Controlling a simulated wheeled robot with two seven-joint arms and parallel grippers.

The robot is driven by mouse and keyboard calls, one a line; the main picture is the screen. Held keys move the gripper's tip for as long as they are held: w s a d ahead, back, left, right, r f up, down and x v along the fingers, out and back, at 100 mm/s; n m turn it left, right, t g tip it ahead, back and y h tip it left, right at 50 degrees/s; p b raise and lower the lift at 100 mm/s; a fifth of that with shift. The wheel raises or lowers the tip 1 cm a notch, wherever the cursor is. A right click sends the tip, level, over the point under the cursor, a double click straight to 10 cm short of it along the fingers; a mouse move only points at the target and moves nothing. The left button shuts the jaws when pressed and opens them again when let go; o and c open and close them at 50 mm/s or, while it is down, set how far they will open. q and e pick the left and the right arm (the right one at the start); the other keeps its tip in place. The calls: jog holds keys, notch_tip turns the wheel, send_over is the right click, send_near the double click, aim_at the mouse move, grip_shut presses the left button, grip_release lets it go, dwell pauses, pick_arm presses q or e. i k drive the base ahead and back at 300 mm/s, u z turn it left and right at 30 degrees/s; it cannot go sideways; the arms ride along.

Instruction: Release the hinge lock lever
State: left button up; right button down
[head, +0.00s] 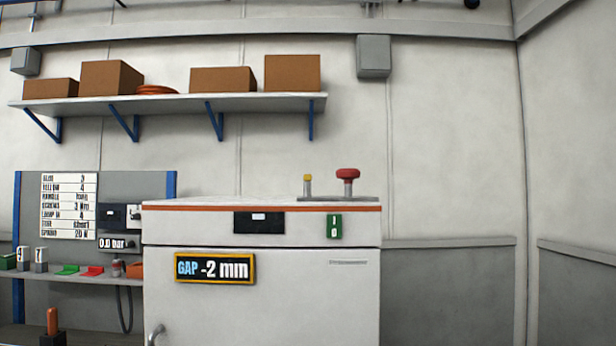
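A white cabinet (262,300) with an orange stripe along its top edge stands in the lower middle of the head view. A curved grey metal handle (155,334) shows at the cabinet's lower left, cut off by the picture's bottom edge. I cannot tell whether it is the hinge lock lever, and I see no other clear lever. Neither of my grippers is in view.
A grey panel (140,187) with a white list (68,206) stands left of the cabinet, above a narrow shelf (88,279) with small coloured items. A wall shelf (170,104) holds brown boxes (112,77). The floor area right of the cabinet looks clear.

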aim_at(307, 178)
jog(key=k, duration=0.9)
jog(key=u, duration=0.7)
jog(key=i, duration=1.6)
jog(key=z, duration=0.8)
jog(key=i, duration=0.5)
jog(key=z, duration=0.4)
